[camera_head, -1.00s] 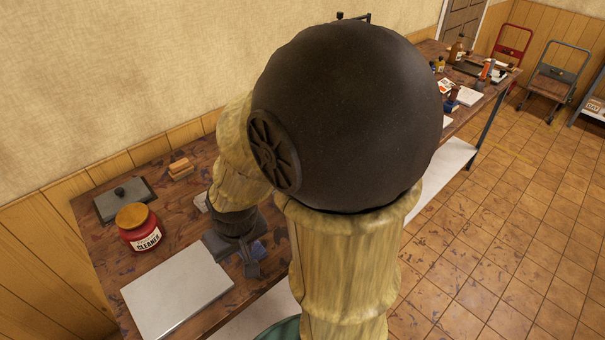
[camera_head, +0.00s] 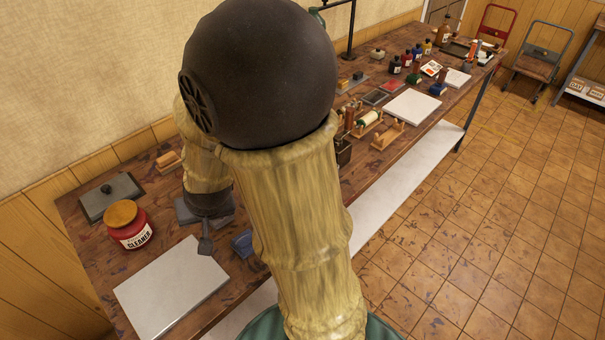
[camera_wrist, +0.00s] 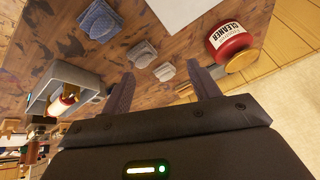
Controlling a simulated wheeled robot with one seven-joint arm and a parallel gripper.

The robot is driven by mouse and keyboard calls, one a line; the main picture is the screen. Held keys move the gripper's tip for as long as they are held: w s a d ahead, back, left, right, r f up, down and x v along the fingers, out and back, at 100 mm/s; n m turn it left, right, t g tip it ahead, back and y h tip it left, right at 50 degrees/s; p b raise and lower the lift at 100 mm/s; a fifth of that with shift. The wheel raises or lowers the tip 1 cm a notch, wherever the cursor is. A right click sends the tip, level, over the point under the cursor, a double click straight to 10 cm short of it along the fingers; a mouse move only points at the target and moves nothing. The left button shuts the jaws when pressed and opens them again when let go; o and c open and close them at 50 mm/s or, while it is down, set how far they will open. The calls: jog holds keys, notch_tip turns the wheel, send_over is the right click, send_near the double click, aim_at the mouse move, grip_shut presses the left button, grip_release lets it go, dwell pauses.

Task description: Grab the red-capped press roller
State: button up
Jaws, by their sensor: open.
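My gripper (camera_head: 206,236) hangs over the left part of the table, beyond the white board. In the wrist view my gripper (camera_wrist: 159,80) shows two spread fingers with nothing between them. A pale roller with a red part (camera_wrist: 64,104) lies in a grey open-topped box (camera_wrist: 38,104) to the left of the fingers, apart from them. It looks like the press roller, but blur hides its details. In the head view I cannot make this roller out; my arm covers part of the table there.
A red cleaner jar (camera_head: 130,232), a white board (camera_head: 170,290) and a grey lidded slab (camera_head: 112,197) are near my gripper. A blue cloth-like item (camera_head: 243,242) lies beside my arm. Wooden roller stands (camera_head: 387,136) and several bottles crowd the table farther right.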

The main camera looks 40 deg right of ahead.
jog(key=w+d+f+m+t+h, duration=0.25)
jog(key=w+d+m+h, duration=0.25)
jog(key=w+d+m, duration=0.25)
jog(key=s+d+f+m+g+h+b, duration=0.1)
jog(key=s+d+f+m+g+h, duration=0.1)
jog(key=s+d+m+g+h, duration=0.3)
jog(key=d+m+g+h, duration=0.1)
jog(key=d+m+h, duration=0.1)
jog(key=h, duration=0.1)
jog(key=shift+s+d+f+h, duration=0.15)
jog(key=shift+d+f+h, duration=0.05)
jog(key=shift+d+h, duration=0.15)
jog(key=p+x, duration=0.1)
jog(key=x, duration=1.1)
jog(key=shift+d+f, duration=0.15)
jog(key=shift+d, duration=0.1)
jog(key=shift+a, duration=0.1)
jog(key=shift+p, duration=0.3)
